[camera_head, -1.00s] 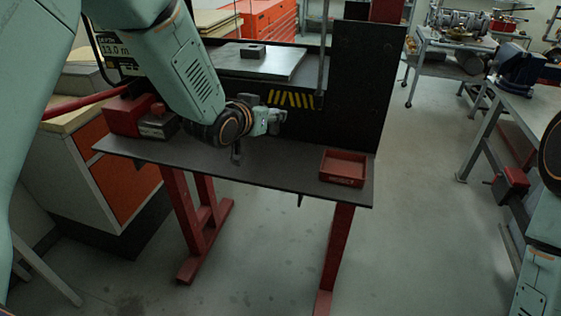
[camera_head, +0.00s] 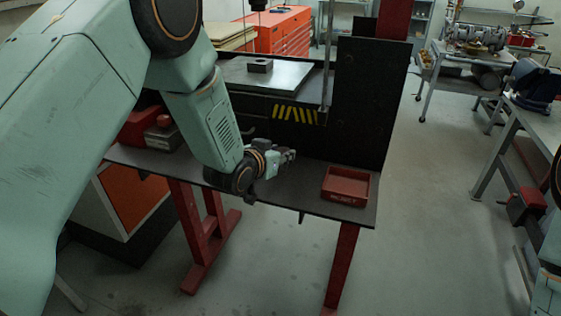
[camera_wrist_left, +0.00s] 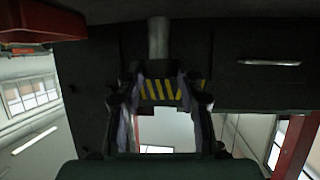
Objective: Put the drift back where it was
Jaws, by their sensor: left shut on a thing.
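My left gripper (camera_head: 286,157) is over the press's dark lower shelf, left of the red tray, its fingers pointing right. In the left wrist view my left gripper (camera_wrist_left: 160,85) is shut on a short grey cylinder, which I take to be the drift (camera_wrist_left: 158,38). Its lower part in that view is hidden at the fingertips. I cannot tell whether its free end touches the shelf. The drift is not clear in the head view. The small red tray (camera_head: 346,200) is at the shelf's right end; it also shows in the left wrist view (camera_wrist_left: 40,22). My right gripper is out of view.
The press has a grey plate (camera_head: 290,78) with a dark block (camera_head: 260,66), and a tall black panel (camera_head: 362,100) behind the tray. A red box (camera_head: 138,130) and a grey-red unit (camera_head: 162,140) stand at the shelf's left. Bare shelf (camera_head: 305,192) lies between gripper and tray.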

